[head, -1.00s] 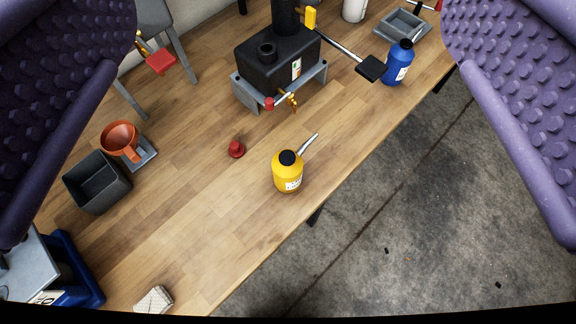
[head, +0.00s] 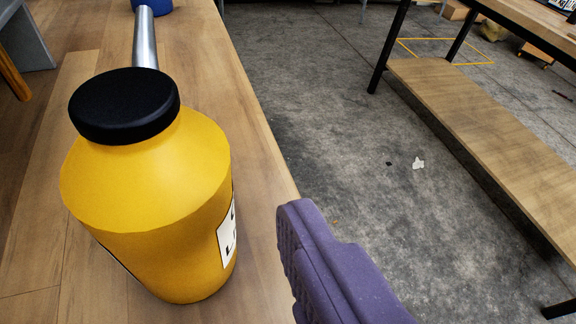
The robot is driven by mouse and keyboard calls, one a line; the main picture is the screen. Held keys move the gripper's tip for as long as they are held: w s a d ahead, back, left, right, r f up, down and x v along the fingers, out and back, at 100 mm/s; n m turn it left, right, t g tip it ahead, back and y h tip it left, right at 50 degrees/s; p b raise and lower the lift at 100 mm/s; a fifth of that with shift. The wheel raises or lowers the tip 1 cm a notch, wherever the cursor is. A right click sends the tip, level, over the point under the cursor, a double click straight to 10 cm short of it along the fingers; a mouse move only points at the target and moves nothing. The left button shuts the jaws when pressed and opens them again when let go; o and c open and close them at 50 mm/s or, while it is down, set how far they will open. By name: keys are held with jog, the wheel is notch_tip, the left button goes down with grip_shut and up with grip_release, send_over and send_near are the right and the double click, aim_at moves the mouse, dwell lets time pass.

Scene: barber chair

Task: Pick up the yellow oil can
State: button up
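The yellow oil can (head: 150,200) stands upright on the wooden table, large and close in the left half of the view. One purple finger of my gripper (head: 325,255) shows at the lower right, over the table's edge. Its ridged inner side faces the can with a gap between, and nothing rests against it. The other finger is out of sight. My gripper looks open and does not hold the can.
The wooden table (head: 225,95) ends just right of the can, with concrete floor (head: 330,110) beyond. A grey metal part (head: 25,35) is at the upper left. A bench with a low wooden shelf (head: 480,130) stands at the right.

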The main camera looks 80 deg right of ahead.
aim_at(160, 186)
jog(key=b+x, duration=0.1)
jog(key=x, duration=0.1)
jog(key=b+x, duration=0.2)
jog(key=x, duration=0.1)
jog(key=b+x, duration=0.1)
jog(key=x, duration=0.1)
jog(key=shift+s+d+f, duration=0.1)
jog(key=shift+d+f, duration=0.1)
jog(key=shift+f, duration=0.15)
jog(key=shift+c, duration=0.2)
jog(key=c, duration=1.5)
jog(key=shift+o, duration=0.2)
jog(key=shift+r, duration=0.1)
